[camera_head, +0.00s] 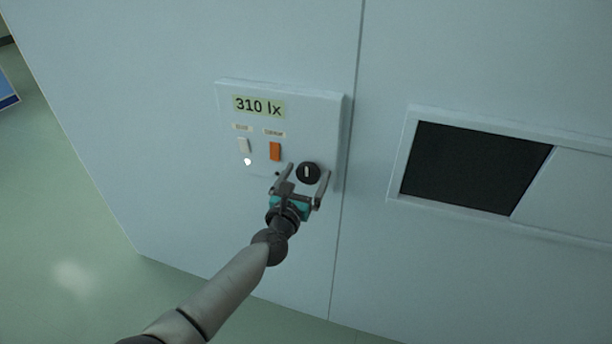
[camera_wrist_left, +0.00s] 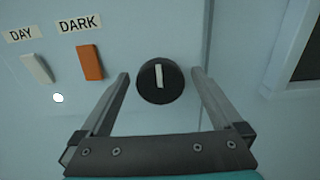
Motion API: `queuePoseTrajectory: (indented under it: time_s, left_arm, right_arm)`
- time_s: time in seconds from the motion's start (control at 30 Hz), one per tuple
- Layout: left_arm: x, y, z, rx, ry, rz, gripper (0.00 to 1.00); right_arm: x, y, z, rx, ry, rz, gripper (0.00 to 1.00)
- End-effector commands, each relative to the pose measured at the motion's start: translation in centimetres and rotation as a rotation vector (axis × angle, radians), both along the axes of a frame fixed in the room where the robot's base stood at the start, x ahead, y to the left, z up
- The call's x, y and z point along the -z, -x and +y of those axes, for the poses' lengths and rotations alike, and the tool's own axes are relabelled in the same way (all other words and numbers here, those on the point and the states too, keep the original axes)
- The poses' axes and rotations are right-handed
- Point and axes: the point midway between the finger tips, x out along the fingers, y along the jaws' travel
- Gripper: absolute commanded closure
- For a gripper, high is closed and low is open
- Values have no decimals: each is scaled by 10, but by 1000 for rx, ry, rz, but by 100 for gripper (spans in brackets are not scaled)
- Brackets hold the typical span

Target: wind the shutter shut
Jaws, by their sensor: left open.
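A black round knob (camera_head: 308,173) with a white pointer bar sits at the lower right of a white wall panel (camera_head: 320,112). In the left wrist view the knob (camera_wrist_left: 160,81) shows its bar nearly upright. My left gripper (camera_head: 307,172) is open, with one finger on each side of the knob; in the left wrist view (camera_wrist_left: 160,76) both fingers look apart from it. The shutter window (camera_head: 462,165) is on the wall to the right, its dark opening showing at the left and a pale sliding panel (camera_head: 565,190) at the right. My right gripper is not in view.
The panel has a display (camera_head: 259,106) reading 310 lx, a white DAY switch (camera_wrist_left: 38,68) and an orange DARK switch (camera_wrist_left: 90,62). A small white light (camera_wrist_left: 58,98) glows below the DAY switch. Green floor (camera_head: 70,260) lies clear at lower left.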

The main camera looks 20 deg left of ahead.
Motion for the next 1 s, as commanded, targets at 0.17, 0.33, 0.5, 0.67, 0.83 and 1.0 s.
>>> queuePoseTrajectory:
  time_s: [0.17,0.33,0.5,0.67,0.83,1.0]
  left_arm:
    - [0,0,0,0,0,0,14]
    - [0,0,0,0,0,0,33]
    - [0,0,0,0,0,0,52]
    - [0,0,0,0,0,0,70]
    - [0,1,0,0,-1,0,81]
    - [0,1,0,0,-21,-1,81]
  right_arm:
    - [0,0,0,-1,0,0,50]
    - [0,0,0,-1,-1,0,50]
    - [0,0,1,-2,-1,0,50]
    - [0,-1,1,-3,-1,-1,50]
    - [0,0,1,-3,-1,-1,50]
    - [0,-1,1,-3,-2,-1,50]
